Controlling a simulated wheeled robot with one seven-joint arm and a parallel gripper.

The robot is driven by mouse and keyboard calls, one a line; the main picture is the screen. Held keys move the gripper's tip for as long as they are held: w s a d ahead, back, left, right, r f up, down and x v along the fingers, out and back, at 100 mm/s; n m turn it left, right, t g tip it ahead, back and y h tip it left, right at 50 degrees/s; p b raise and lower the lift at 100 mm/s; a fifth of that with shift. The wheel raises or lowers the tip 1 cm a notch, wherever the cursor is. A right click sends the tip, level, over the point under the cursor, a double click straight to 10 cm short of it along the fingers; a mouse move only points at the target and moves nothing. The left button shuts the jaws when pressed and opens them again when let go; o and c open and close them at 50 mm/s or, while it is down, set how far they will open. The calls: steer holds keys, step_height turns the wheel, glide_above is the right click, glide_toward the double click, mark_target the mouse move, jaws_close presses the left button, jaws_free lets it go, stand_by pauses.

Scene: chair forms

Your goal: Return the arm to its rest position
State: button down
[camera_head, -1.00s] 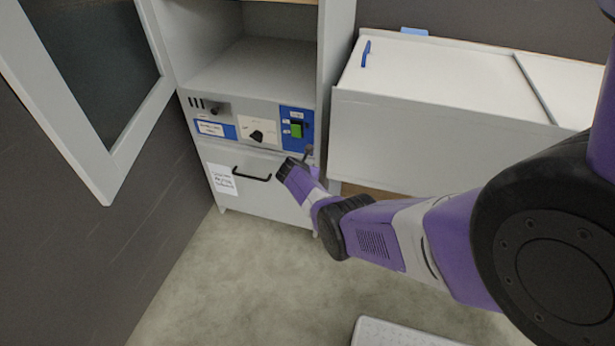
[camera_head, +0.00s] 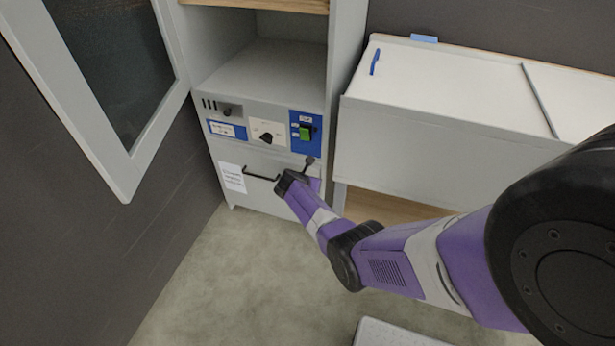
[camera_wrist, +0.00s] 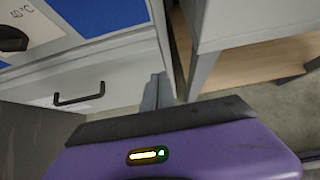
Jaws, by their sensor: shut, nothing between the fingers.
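My arm, purple and white with black joints, reaches in the head view from the right edge toward a white cabinet (camera_head: 265,200). My gripper (camera_head: 309,162) is at its far end, in front of the cabinet's lower right front, below the green switch (camera_head: 306,132). In the wrist view the gripper's grey fingers (camera_wrist: 158,92) are together with nothing between them. They are right of the black handle (camera_wrist: 78,95) and appear apart from it. Whether the fingertips touch the cabinet is hard to tell.
A dial (camera_head: 267,138) sits on the cabinet's control panel. A framed glass door (camera_head: 110,70) stands open at left. A white bench-like box (camera_head: 440,140) with a blue handle (camera_head: 375,61) is at right. A white slab (camera_head: 390,335) lies at the bottom. The floor (camera_head: 230,280) is otherwise clear.

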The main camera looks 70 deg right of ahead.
steer(key=p+v, duration=0.1)
steer(key=v, duration=0.5)
steer(key=shift+f+p, duration=0.15)
steer(key=shift+p, duration=0.2)
